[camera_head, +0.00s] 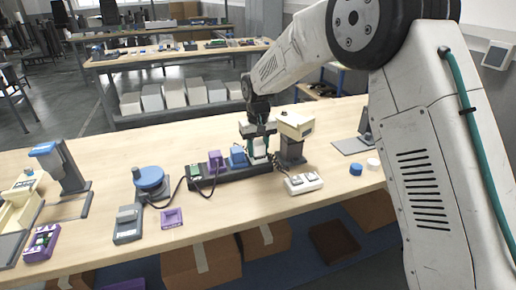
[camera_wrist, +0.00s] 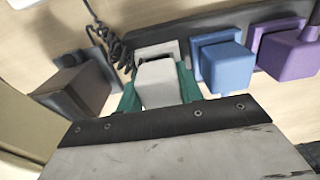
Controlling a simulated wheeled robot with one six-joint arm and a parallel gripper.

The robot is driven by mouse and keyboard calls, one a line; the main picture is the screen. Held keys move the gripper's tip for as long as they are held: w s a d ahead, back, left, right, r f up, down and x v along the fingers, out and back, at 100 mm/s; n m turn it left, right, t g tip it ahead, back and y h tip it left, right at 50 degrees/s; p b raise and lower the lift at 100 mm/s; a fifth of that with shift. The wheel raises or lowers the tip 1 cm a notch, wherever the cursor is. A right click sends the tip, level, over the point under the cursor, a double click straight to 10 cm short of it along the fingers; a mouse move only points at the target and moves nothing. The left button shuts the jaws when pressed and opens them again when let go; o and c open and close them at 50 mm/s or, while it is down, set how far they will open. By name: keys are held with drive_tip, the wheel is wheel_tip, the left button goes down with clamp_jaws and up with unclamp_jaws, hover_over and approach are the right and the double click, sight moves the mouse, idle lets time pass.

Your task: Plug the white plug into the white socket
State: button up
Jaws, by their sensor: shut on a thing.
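My gripper (camera_head: 258,137) reaches down over the right part of a dark power strip (camera_head: 232,174). Its teal fingers are shut on the white plug (camera_head: 259,149), one on each side. In the wrist view the white plug (camera_wrist: 158,84) sits between the fingertips (camera_wrist: 160,92), in front of the white socket (camera_wrist: 157,50). The socket's pale rim shows just beyond the plug. The plug lines up roughly with the socket and hides most of its face. I cannot tell whether it is inserted or just touching.
A blue plug (camera_wrist: 226,65) and a purple plug (camera_wrist: 285,55) stand in the strip beside the white one. A dark post with a beige head (camera_head: 295,126) stands close on the right. A white switch box (camera_head: 303,183) lies in front. A blue round device (camera_head: 149,178) is left.

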sight(258, 142)
drive_tip(key=shift+f, duration=0.15)
drive_tip(key=o, duration=1)
drive_tip(key=shift+s, duration=0.1)
drive_tip(key=shift+d+f, duration=0.1)
drive_tip(key=shift+d, duration=0.05)
drive_tip(key=shift+c, duration=0.4)
drive_tip(key=shift+d+r, duration=0.15)
drive_tip(key=shift+r, duration=0.15)
drive_tip(key=shift+a+r, duration=0.25)
drive_tip(key=shift+r, duration=3.1)
